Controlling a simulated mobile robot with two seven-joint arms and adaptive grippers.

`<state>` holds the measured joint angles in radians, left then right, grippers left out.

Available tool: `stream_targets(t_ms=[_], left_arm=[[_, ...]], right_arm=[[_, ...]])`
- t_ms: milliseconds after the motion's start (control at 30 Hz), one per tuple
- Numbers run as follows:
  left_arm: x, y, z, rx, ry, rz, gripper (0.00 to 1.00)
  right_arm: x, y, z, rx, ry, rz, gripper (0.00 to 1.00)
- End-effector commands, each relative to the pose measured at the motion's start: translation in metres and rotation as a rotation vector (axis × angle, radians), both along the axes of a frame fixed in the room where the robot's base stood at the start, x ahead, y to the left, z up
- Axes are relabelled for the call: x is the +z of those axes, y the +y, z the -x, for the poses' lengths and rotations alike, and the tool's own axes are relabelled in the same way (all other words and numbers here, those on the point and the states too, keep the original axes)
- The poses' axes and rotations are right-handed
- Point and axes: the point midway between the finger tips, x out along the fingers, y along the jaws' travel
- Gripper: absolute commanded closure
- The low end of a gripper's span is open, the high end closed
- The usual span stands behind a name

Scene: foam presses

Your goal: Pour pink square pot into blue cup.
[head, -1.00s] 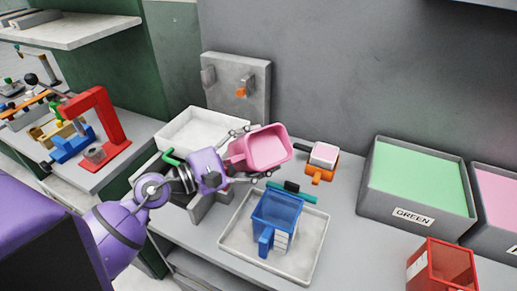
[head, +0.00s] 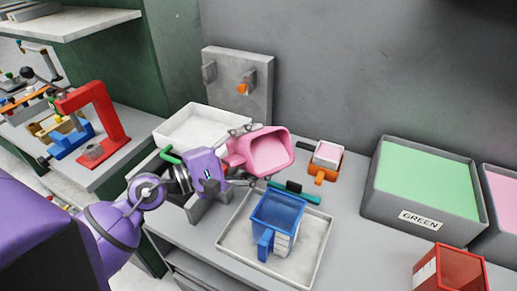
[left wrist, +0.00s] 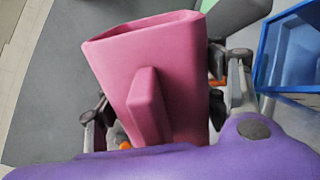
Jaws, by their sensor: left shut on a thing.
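The pink square pot (head: 267,152) is in my left gripper (head: 243,155), which is shut on it. The pot is tilted, with its open mouth facing the camera and right in the head view. The left wrist view shows the pot's side and handle (left wrist: 146,103) between the fingers. The blue cup (head: 277,213) stands upright in a white tray (head: 313,262), below and slightly right of the pot. Part of the blue cup (left wrist: 289,50) shows at the right of the left wrist view. The pot is apart from the cup. My right gripper is not in view.
An orange pot with a pale block (head: 327,157) stands right of the pink pot. A green-filled bin (head: 425,180) and a red cup (head: 447,268) are further right. An empty white tray (head: 200,128) and a wall plate (head: 237,75) are behind.

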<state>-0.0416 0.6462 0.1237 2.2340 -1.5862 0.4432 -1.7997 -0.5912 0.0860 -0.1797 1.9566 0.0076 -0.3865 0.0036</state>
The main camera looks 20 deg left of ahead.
Motion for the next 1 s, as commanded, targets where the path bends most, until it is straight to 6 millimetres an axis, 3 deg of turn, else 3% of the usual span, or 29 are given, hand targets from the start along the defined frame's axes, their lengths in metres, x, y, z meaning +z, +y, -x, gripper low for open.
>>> stream_targets(t_ms=[1000], left_arm=[[-0.013, -0.001, 0.001, -0.001, -0.113, -0.155, 0.64]], right_arm=[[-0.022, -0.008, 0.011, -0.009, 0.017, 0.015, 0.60]])
